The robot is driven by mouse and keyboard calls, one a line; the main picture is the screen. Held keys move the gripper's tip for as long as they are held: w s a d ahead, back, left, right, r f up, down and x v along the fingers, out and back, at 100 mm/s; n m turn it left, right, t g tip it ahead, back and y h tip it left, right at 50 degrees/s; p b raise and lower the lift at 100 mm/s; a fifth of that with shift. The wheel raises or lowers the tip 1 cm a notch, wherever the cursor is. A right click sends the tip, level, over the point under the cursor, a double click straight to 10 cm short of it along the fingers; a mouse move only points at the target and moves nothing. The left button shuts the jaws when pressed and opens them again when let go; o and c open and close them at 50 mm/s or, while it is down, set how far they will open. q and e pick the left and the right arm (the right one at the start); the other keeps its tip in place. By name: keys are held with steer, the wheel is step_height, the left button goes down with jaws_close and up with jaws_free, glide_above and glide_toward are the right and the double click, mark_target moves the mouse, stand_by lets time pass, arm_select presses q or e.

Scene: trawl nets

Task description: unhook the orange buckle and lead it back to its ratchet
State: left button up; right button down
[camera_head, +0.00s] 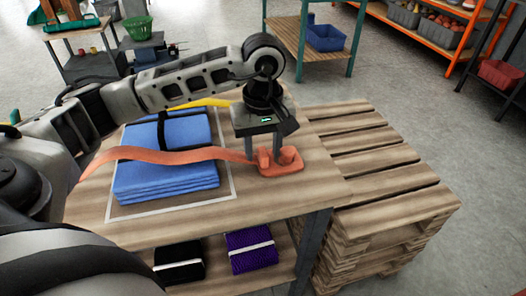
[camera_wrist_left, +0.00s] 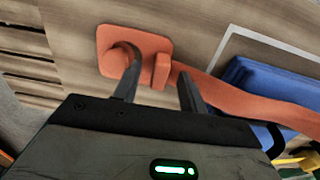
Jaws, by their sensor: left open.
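An orange strap (camera_head: 150,156) runs across a folded blue stack (camera_head: 168,185) to an orange base plate (camera_head: 290,168) on the wooden table. The plate carries a round post (camera_wrist_left: 122,56) and an upright block (camera_wrist_left: 162,70) where the strap ends; I cannot tell which part is the buckle and which the ratchet. My left gripper (camera_head: 263,152) points down at this plate. In the left wrist view its open fingers (camera_wrist_left: 160,66) stand either side of the block, one in front of the post. I cannot tell whether they touch. My right gripper is not in view.
Pallets (camera_head: 380,190) stand right of the table (camera_head: 260,212). Black and purple bundles (camera_head: 250,250) lie on the lower shelf.

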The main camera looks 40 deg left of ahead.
arm_select(q)
steer(key=shift+f, duration=0.65)
jaws_close()
steer(key=shift+w+d, duration=0.3)
steer(key=shift+w, duration=0.05)
steer(key=shift+r, duration=0.2)
steer(key=shift+r, duration=0.45)
steer(key=shift+r, duration=0.15)
steer(key=shift+r+p, duration=1.6)
steer(key=shift+r, duration=0.75)
